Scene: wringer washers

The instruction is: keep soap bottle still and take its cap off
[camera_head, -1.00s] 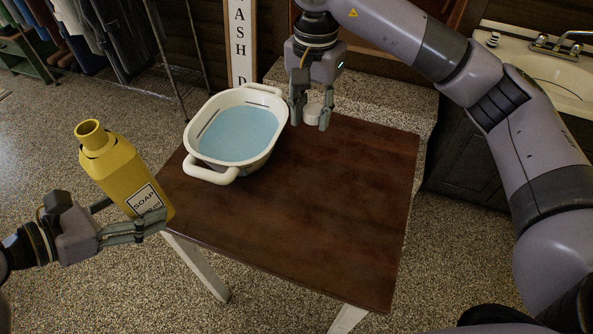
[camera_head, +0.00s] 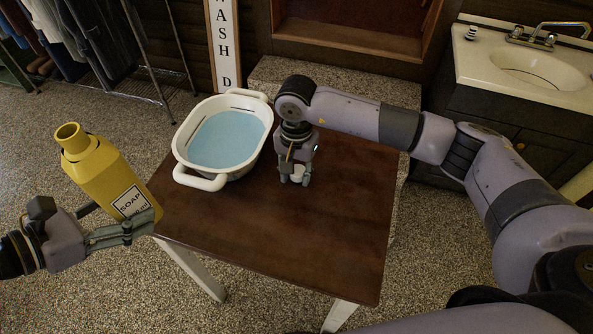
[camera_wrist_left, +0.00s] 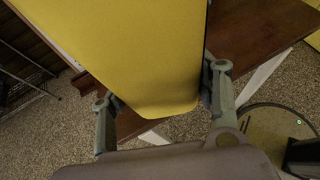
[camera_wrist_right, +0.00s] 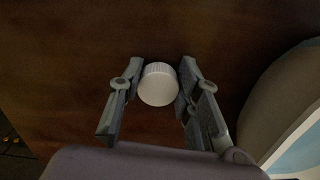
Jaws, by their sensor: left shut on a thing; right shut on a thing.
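The yellow soap bottle (camera_head: 103,175) is off the table's left side, tilted a little, its neck (camera_head: 70,138) open with no cap on it. My left gripper (camera_head: 112,222) is shut on the bottle's lower body; the bottle fills much of the left wrist view (camera_wrist_left: 140,50). The white ribbed cap (camera_wrist_right: 158,84) is between the fingers of my right gripper (camera_wrist_right: 155,82), which is shut on it. In the head view, the cap (camera_head: 297,173) is low over the table, right of the tub. I cannot tell whether it touches the wood.
A white tub (camera_head: 200,182) of blue water stands on the back left of the brown table (camera_head: 290,235). The table's front and right are clear. A sink (camera_head: 535,70) is at the back right, and a clothes rack (camera_head: 150,60) at the back left.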

